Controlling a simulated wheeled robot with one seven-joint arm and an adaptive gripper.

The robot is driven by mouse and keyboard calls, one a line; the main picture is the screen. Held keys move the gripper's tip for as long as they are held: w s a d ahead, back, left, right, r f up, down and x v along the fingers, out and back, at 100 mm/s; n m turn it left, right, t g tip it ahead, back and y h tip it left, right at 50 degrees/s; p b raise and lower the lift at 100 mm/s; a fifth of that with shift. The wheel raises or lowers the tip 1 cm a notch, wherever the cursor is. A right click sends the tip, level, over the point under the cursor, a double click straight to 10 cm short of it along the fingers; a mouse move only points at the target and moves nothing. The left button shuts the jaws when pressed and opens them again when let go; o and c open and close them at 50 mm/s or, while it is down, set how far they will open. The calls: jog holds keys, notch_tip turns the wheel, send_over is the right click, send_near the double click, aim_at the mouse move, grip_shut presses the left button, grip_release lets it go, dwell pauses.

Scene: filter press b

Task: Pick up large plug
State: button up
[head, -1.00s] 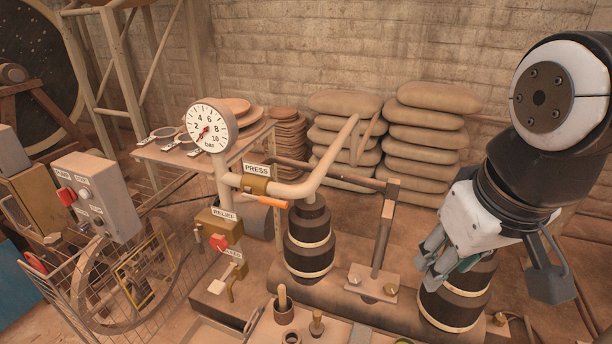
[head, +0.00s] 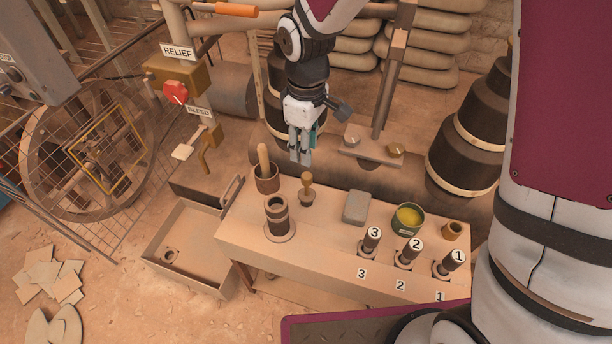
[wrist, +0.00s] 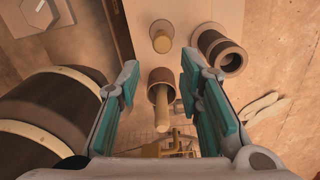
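No label names the large plug, so I cannot tell for sure which piece it is. Three dark-and-light cylinders marked 3 (head: 372,240), 2 (head: 408,254) and 1 (head: 450,263) stand at the bench's right. A wooden knobbed piece (head: 307,191) stands at the bench's back; it also shows in the wrist view (wrist: 161,37). My gripper (head: 300,160) is open and empty above the back-left of the bench. In the wrist view, a brown cup (wrist: 159,76) with a wooden handle shows between my open fingers (wrist: 160,72), below them.
The bench (head: 325,245) also holds a dark hollow cylinder (head: 278,217), a grey block (head: 356,207), a green tin (head: 408,218) and a small brass ring (head: 453,231). An open tray (head: 190,236) lies left. A large banded dark cylinder (wrist: 45,115) is close beside my gripper.

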aim_at(305, 174)
notch_tip(305, 174, down, 9)
jog(key=b, duration=0.3)
jog(key=shift+a, duration=0.1)
jog(key=shift+s+f+b, duration=0.15)
jog(key=shift+f+b, duration=1.2)
jog(key=shift+f, duration=1.3)
jog(key=shift+c, duration=0.3)
grip_shut()
